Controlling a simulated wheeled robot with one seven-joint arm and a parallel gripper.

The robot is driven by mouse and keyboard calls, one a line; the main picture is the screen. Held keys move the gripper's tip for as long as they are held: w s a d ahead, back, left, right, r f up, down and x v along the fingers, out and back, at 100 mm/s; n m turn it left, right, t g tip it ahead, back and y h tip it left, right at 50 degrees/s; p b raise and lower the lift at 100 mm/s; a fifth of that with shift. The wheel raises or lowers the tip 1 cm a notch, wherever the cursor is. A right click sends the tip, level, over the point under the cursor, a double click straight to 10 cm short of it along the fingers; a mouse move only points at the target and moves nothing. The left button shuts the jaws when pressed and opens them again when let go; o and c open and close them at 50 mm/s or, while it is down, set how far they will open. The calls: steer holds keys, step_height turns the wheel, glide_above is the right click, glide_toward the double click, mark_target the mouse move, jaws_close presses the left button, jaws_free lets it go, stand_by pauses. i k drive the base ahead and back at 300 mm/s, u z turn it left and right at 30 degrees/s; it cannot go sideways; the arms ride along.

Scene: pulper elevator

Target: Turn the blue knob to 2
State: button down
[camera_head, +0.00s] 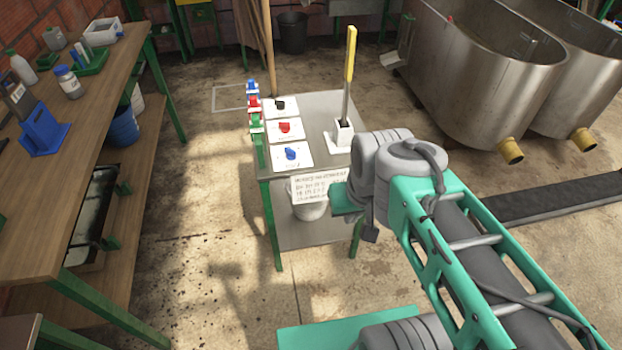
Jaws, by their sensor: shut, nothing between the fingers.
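The blue knob (291,153) sits on a white dial plate (304,161), the nearest of three plates along the left side of a small metal-topped table (322,172). The marks on its plate are too small to read, so I cannot tell its setting. A red knob (284,127) and a black knob (280,104) sit on the plates behind it. My arm stands to the right of the blue knob, apart from it.
A yellow-handled lever (349,62) rises from a white base on the table's right. Blue, red and green valves (255,125) line its left edge. A sign (318,186) hangs in front. A wooden workbench (112,130) stands left, metal tanks (462,75) right; floor between bench and table is clear.

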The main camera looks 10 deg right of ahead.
mark_target(290, 154)
steer(key=u, duration=0.55)
steer(key=k, duration=0.6)
steer(key=u, duration=1.15)
steer(key=i, duration=1.15)
steer(key=z, duration=0.8)
steer(key=i, duration=0.35)
steer(key=z, duration=0.3)
